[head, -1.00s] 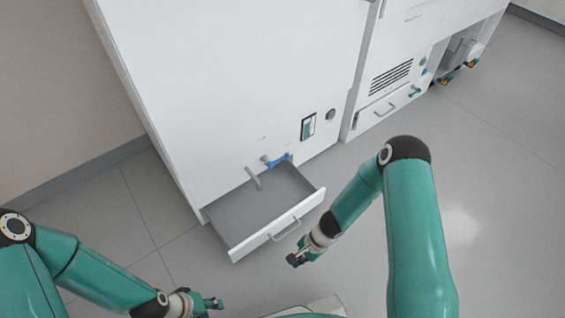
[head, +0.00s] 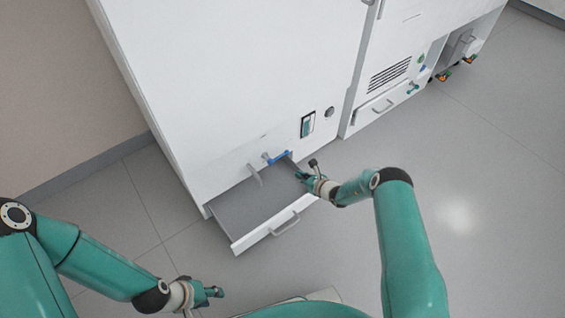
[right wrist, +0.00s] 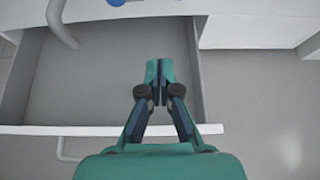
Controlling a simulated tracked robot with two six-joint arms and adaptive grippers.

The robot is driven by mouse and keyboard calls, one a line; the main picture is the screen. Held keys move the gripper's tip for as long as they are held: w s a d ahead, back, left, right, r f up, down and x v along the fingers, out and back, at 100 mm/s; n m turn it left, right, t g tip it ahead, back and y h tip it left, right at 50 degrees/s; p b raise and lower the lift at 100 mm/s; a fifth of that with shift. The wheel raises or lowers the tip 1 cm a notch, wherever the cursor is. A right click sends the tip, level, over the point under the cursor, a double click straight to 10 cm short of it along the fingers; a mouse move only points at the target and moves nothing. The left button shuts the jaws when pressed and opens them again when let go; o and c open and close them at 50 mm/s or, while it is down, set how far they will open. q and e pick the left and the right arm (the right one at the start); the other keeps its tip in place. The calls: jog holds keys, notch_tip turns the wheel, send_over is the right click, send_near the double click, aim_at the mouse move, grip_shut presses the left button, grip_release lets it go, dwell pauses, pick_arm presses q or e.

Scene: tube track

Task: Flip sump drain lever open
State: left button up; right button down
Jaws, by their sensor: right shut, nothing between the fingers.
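The blue drain lever (head: 278,157) sits low on the white cabinet front (head: 230,80), above the open drawer, and lies roughly sideways. A bit of blue also shows at the top edge of the right wrist view (right wrist: 116,2). A grey spout pipe (head: 255,174) hangs down into the drawer, left of the lever. My right gripper (head: 302,175) is over the right side of the drawer, below and right of the lever, apart from it. In the right wrist view its fingers (right wrist: 159,72) are together and empty. My left gripper (head: 214,292) is at the bottom, away from the cabinet; its jaw state is unclear.
The pulled-out grey drawer (head: 245,200) juts from the cabinet, with a handle (head: 286,224) on its front. A gauge window (head: 308,125) and round knob (head: 329,112) are right of the lever. Floor (head: 480,200) is clear to the right.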

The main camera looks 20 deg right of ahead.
aim_at(279, 157)
jog(key=b+x, duration=0.9)
jog(key=x, duration=0.2)
jog(key=shift+r+p, duration=0.5)
jog(key=shift+r, duration=1.7)
